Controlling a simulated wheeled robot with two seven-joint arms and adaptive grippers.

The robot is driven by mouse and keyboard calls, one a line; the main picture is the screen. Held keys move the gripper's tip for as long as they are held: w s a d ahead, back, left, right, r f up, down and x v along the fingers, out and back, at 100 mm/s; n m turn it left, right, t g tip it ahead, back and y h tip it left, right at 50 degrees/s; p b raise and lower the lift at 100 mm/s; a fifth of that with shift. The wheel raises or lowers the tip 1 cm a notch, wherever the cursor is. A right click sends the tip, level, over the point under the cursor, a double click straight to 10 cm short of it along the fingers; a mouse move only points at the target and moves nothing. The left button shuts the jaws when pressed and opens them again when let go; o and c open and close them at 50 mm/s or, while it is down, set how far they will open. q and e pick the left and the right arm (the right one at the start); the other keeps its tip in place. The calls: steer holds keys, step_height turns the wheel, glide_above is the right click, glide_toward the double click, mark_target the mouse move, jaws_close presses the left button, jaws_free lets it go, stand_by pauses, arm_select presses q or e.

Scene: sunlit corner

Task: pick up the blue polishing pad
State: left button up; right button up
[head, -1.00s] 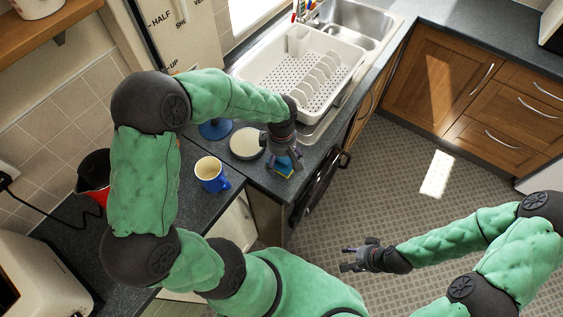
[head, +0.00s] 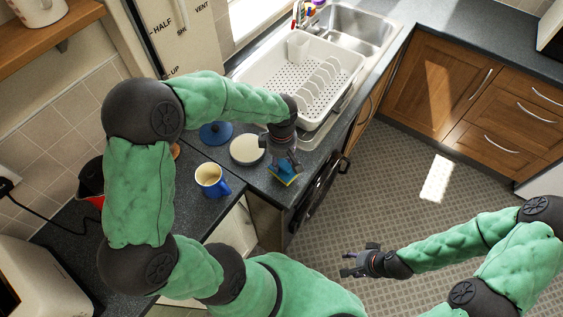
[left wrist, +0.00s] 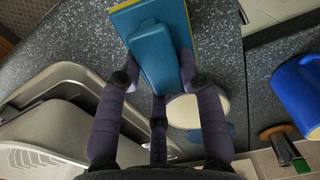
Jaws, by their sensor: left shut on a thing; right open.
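The blue polishing pad (head: 285,173) has a blue back with a raised blue grip and a yellow edge. It is at the front edge of the dark counter (head: 257,178), tilted in the head view. My left gripper (head: 284,158) is shut on it from above. In the left wrist view the pad (left wrist: 152,52) sits between the purple-grey fingers (left wrist: 158,82), which close around its raised grip. Whether its underside clears the counter is hard to tell. My right gripper (head: 350,264) is open and empty, over the floor at lower right.
A blue mug (head: 211,182), a cream round lid or dish (head: 247,149) and a blue round thing (head: 215,133) stand left of the pad. A white dish rack (head: 285,78) and the sink (head: 350,25) lie behind. The floor at right is clear.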

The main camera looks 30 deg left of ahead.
arm_select(q)
steer(key=s+d+r+p, duration=0.1)
steer(key=s+d+r, duration=0.3)
steer(key=r, duration=0.3)
steer(key=shift+s, duration=0.3)
steer(key=s+d+r, duration=0.1)
steer(key=s, duration=0.1)
steer(key=s+d+r, duration=0.1)
steer(key=s+d, duration=0.1)
steer(key=s+d+r+p, duration=0.1)
steer(key=s+d, duration=0.1)
steer(key=shift+r, duration=0.2)
steer(key=o, duration=0.5)
steer(key=c, duration=0.4)
steer(key=w+a+f+n+p, duration=0.2)
steer(key=w+a+n+p, duration=0.3)
steer(key=a, duration=0.7)
steer(key=w+a+f+n+p, duration=0.3)
steer(key=w+a, duration=0.4)
steer(key=a, duration=0.6)
steer(key=shift+n, duration=0.5)
steer(key=shift+s+d+f+b, duration=0.15)
steer(key=shift+f+b, duration=0.65)
steer(key=shift+f, duration=0.35)
steer(key=shift+s+d+f+b, duration=0.1)
steer(key=shift+f+b, duration=0.65)
steer(key=shift+f, duration=0.4)
